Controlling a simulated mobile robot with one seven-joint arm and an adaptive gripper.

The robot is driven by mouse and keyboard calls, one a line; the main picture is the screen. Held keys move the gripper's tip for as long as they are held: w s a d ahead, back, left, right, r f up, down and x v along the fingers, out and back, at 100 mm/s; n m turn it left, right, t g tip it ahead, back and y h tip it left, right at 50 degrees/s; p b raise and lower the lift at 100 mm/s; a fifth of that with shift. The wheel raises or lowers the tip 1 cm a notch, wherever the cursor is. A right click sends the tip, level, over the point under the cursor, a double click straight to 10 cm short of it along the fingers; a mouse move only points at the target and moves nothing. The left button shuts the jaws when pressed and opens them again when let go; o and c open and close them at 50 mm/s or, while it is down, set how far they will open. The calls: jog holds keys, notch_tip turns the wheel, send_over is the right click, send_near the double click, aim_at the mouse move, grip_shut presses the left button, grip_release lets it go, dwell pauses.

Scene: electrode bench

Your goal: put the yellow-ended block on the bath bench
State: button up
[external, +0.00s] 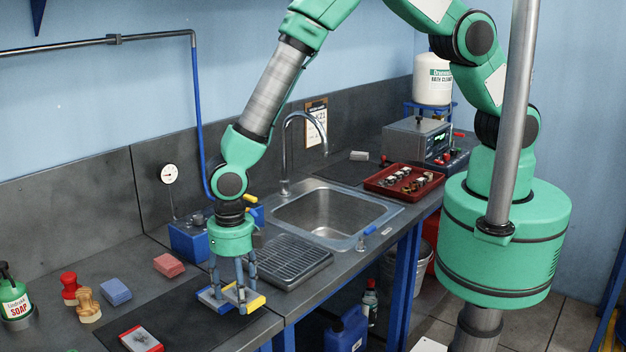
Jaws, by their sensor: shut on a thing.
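My gripper (232,293), at the end of the green arm, points down over the front edge of the near bench. It is shut on the yellow-ended block. The yellow end (256,303) shows to the right of the fingers, with blue and pale parts on the left. The fingers hide the middle of the block. Whether the block touches the surface below is hard to tell. The grey benchtop (145,262) runs along the wall and continues past the sink (330,215). No label shows which part is the bath bench.
A dark mat (175,300) holds a red-and-grey block (141,340). Blue (115,292) and red (169,265) blocks, stamps (87,305) and a soap bottle (15,300) stand left. A ribbed drainer (283,262) lies right of my gripper. A red tray (403,181) sits beyond the sink.

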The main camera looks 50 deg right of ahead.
jog(key=shift+s+d+r, duration=0.15)
jog(key=shift+s+d, duration=0.55)
jog(key=shift+d, duration=0.3)
jog(key=shift+s+d+r, duration=0.1)
jog(key=shift+s+d, duration=0.55)
jog(key=shift+d, duration=0.35)
